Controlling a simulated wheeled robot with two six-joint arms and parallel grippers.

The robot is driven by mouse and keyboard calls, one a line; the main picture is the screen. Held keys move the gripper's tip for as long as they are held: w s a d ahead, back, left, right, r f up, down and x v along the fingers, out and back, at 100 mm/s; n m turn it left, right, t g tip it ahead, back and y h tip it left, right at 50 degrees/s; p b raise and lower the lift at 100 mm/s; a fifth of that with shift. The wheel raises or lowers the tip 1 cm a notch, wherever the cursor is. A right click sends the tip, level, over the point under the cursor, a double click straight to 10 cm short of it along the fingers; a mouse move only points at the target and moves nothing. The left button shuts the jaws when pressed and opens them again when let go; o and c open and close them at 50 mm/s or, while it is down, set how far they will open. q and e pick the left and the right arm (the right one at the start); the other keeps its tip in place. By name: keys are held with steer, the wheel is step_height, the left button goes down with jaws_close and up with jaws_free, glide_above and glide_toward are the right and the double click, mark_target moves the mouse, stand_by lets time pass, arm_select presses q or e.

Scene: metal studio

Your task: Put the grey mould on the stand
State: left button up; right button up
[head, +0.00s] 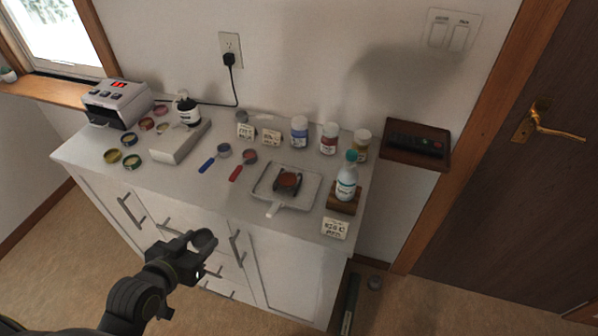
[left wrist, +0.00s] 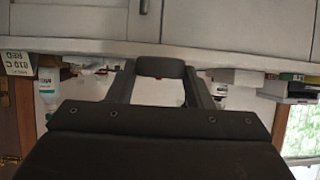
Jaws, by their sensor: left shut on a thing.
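My left gripper (head: 192,247) is in front of the cabinet, below the counter's front edge, shut on a dark grey rounded piece, the grey mould (head: 204,240). In the left wrist view the mould (left wrist: 160,67) shows as a dark block between the two fingers (left wrist: 160,88). A white square tray (head: 262,192) with a short handle lies on the counter, right of centre. My right gripper is not in view.
A teal-capped bottle (head: 347,180) on a wooden block and a label card (head: 335,228) stand right of the tray. Red-handled (head: 237,172) and blue-handled (head: 209,163) scoops lie to its left. Several jars line the back. The counter's front strip (head: 185,190) is clear.

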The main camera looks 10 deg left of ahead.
arm_select(q)
steer(key=shift+f, duration=0.1)
steer(key=p, duration=0.3)
glide_toward(234, 191)
steer(key=x, duration=0.4)
steer(key=shift+w, duration=0.1)
steer(key=shift+w+d, duration=0.1)
steer(key=shift+w, duration=0.4)
steer(key=w, duration=0.3)
steer(key=shift+w+d, duration=0.2)
steer(key=shift+w, duration=0.2)
steer(key=shift+p, duration=0.5)
steer(key=shift+s, duration=0.1)
steer(key=shift+f, duration=0.1)
